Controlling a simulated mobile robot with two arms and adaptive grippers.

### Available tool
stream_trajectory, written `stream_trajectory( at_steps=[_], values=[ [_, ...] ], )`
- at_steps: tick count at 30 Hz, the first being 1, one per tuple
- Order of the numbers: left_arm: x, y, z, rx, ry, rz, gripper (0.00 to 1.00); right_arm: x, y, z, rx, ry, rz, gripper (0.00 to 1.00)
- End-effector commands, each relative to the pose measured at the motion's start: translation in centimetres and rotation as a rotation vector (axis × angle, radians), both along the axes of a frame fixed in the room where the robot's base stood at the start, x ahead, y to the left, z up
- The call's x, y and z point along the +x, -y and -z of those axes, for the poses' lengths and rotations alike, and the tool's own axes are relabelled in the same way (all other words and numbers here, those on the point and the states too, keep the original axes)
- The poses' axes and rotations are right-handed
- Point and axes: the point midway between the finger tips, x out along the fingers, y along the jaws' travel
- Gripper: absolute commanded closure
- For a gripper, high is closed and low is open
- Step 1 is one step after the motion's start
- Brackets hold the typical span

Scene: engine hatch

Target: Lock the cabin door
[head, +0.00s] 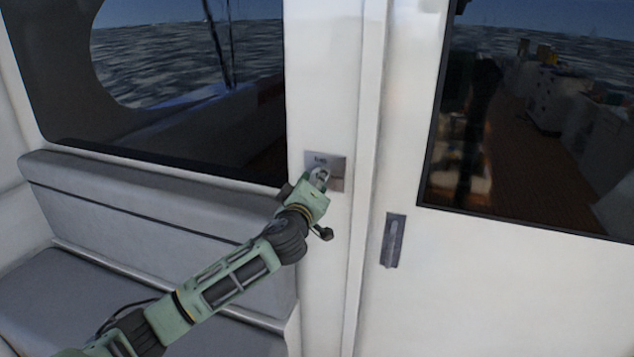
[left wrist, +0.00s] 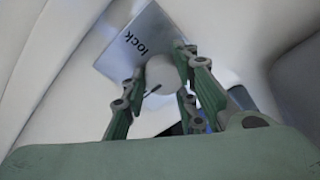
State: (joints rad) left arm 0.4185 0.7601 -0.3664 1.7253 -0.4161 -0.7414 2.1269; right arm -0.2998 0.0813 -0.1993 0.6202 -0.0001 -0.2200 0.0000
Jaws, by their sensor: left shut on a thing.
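The cabin door (head: 400,300) is the white panel with a dark window at the right. A recessed handle (head: 393,241) sits near its left edge. On the white post left of the door is a metal lock plate (head: 338,162), which reads "lock" in the left wrist view (left wrist: 140,40). My left gripper (head: 321,176) is at the plate, its fingers around a round pale knob (left wrist: 162,74) on it. The gripper is shut on this knob and partly hides it in the head view. My right gripper is in neither view.
A grey cushioned bench (head: 150,200) runs along the wall under a dark window (head: 190,70) at the left, below and behind my left arm. A vertical white frame edge (head: 367,180) stands between the lock plate and the door.

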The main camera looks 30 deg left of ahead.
Motion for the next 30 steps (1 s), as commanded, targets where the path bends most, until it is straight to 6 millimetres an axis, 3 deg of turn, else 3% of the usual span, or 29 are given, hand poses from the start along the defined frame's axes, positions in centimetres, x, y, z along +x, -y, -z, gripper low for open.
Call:
stream_trajectory(
  at_steps=[12,30],
  values=[
    [0.1,0.3,-0.3,0.220,-0.035,0.003,0.99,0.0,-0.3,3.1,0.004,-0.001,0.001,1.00],
    [0.1,0.4,-0.2,0.752,-0.163,0.002,0.99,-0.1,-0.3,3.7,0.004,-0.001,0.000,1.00]
  ],
)
